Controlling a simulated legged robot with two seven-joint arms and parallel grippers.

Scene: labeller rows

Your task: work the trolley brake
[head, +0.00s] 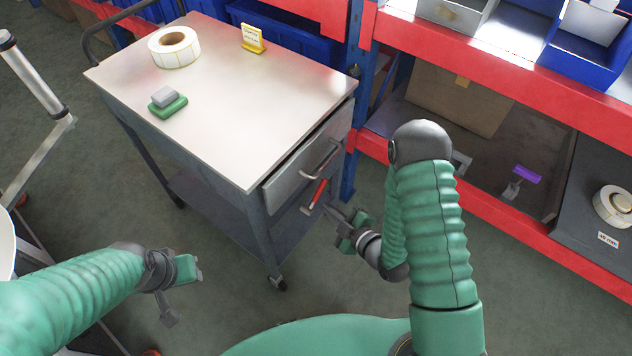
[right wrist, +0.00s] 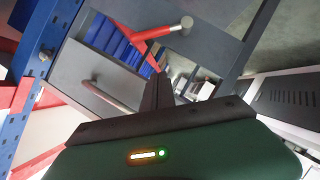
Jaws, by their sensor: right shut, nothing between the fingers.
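The trolley (head: 250,120) stands in the middle of the head view, with a drawer (head: 300,172) at its right end. A red lever (head: 319,192) with a grey tip, which looks like the brake, sits below the drawer handle. In the right wrist view the red lever (right wrist: 150,36) lies beyond my fingertips. My right gripper (head: 332,208) is shut and empty, close beside the lever; I cannot tell whether it touches. Its closed fingers also show in the right wrist view (right wrist: 157,90). My left gripper (head: 184,296) hangs open and empty, left of the trolley's front leg.
On the trolley top are a label roll (head: 174,47), a yellow sign (head: 252,38) and a green-and-grey block (head: 167,102). A red and blue shelf rack (head: 480,55) stands close at the right, with a box (head: 460,98) on it. The floor in front is clear.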

